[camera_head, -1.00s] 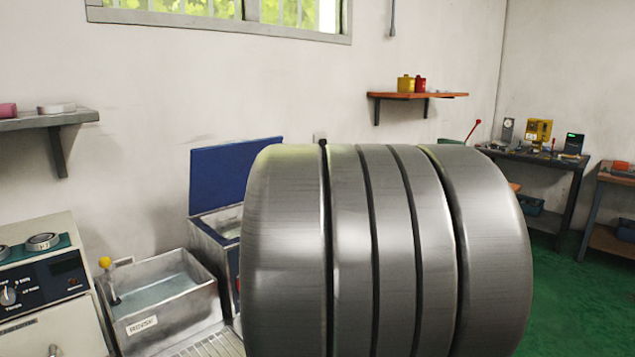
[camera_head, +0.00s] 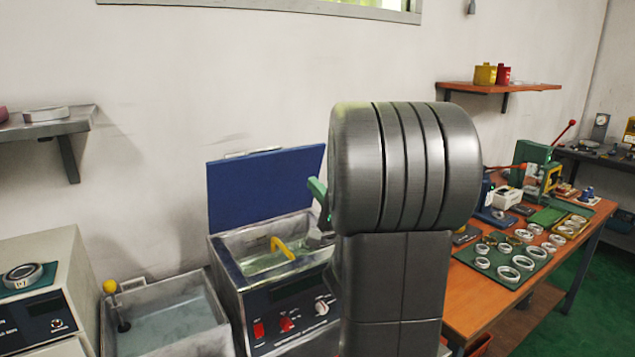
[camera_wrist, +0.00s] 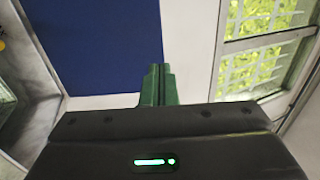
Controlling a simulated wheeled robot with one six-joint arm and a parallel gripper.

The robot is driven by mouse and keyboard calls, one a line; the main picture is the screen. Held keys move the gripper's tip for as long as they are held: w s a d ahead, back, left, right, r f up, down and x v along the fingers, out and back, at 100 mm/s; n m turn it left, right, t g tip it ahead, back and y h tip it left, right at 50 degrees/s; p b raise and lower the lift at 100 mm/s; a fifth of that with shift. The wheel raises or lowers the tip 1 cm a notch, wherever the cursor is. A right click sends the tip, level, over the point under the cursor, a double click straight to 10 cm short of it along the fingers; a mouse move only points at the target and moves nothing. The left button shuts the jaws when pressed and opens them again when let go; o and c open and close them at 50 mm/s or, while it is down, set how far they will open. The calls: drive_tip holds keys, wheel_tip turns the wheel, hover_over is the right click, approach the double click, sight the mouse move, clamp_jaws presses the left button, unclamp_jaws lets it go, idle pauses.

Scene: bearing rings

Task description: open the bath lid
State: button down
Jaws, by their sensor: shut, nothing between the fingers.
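The blue bath lid (camera_head: 262,188) stands raised and nearly upright at the back of the bath (camera_head: 285,305) in the head view. The bath is open, with liquid and a yellow handle (camera_head: 283,248) inside. My gripper (camera_head: 316,187) is at the lid's right edge, partly hidden behind my arm. In the wrist view, the green fingers of my gripper (camera_wrist: 158,72) are shut together and empty, beside the edge of the blue lid (camera_wrist: 100,45). I cannot tell whether they touch it.
A second open basin (camera_head: 165,315) with a yellow-knobbed lever stands left of the bath. A cream machine (camera_head: 35,260) is further left. On the right, an orange workbench (camera_head: 480,300) holds several rings on mats and a green press. Wall shelves hang at both sides.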

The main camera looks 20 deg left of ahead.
drive_tip(key=p, duration=0.3)
approach(280, 147)
drive_tip(key=shift+w+a+r, duration=0.65)
drive_tip(key=shift+a+r, duration=0.1)
drive_tip(key=shift+r, duration=0.2)
drive_tip(key=shift+w+a+r, duration=0.15)
drive_tip(key=shift+r, duration=0.15)
drive_tip(key=w+a+r+h+p, duration=0.1)
drive_tip(key=p, duration=0.1)
drive_tip(key=w+a+g+p, duration=0.1)
drive_tip(key=p, duration=0.2)
drive_tip(key=shift+a+r+h, duration=0.2)
drive_tip(key=shift+r+h, duration=0.15)
drive_tip(key=shift+h, duration=0.05)
drive_tip(key=shift+w+a+p, duration=0.3)
drive_tip(key=shift+p, duration=0.2)
drive_tip(key=shift+f+x, duration=0.1)
drive_tip(key=shift+x, duration=0.65)
drive_tip(key=shift+f+x, duration=0.15)
drive_tip(key=shift+x, duration=0.55)
drive_tip(key=shift+r, duration=0.1)
drive_tip(key=shift+s, duration=0.1)
